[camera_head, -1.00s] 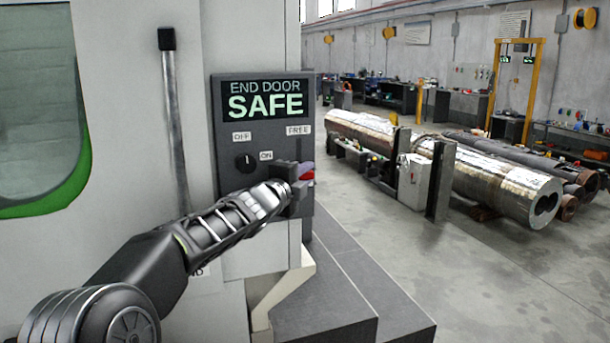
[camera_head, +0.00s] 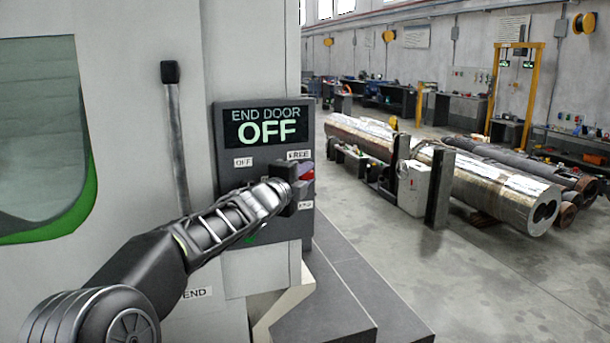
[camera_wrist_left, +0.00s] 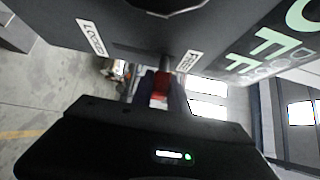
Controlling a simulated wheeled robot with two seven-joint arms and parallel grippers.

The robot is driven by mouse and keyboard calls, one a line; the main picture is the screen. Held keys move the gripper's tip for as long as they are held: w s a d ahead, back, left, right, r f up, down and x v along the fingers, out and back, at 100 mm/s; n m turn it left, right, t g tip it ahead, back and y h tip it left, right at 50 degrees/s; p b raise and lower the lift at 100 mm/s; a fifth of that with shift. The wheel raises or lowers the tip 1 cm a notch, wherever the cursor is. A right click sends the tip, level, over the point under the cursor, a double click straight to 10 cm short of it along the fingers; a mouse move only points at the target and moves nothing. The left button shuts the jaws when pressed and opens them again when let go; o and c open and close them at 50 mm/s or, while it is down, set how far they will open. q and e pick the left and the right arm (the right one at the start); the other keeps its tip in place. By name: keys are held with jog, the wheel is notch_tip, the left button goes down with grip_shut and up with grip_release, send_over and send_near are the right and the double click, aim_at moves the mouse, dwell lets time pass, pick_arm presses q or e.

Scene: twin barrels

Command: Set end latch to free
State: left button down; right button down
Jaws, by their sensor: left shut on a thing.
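The end door panel (camera_head: 222,125) is dark grey, and its screen (camera_head: 265,128) reads "END DOOR OFF". The end latch has a red handle (camera_head: 307,174) at the panel's right edge, just below the "FREE" label (camera_head: 299,155). My left gripper (camera_head: 301,182) is shut on this handle and hides most of it. In the left wrist view the red handle (camera_wrist_left: 160,88) sits between the two dark fingers, nearer the "FREE" label (camera_wrist_left: 189,61) than the "LOCKED" label (camera_wrist_left: 90,37). My right gripper is not in view.
An "OFF" label (camera_head: 243,162) is on the panel; my left arm covers the area below it. A grey step (camera_head: 345,290) lies below the panel.

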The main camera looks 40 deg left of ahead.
pick_arm(q)
jog(key=shift+r, duration=0.35)
jog(key=c, duration=1.6)
grip_release()
jog(key=shift+c, duration=0.2)
jog(key=o, duration=0.4)
jog(key=shift+f, duration=0.15)
jog(key=shift+c, duration=0.2)
jog(key=shift+s, duration=0.1)
jog(key=s+d+b, duration=0.1)
jog(key=s, duration=0.6)
jog(key=shift+s+d, duration=0.2)
jog(key=shift+s, duration=0.05)
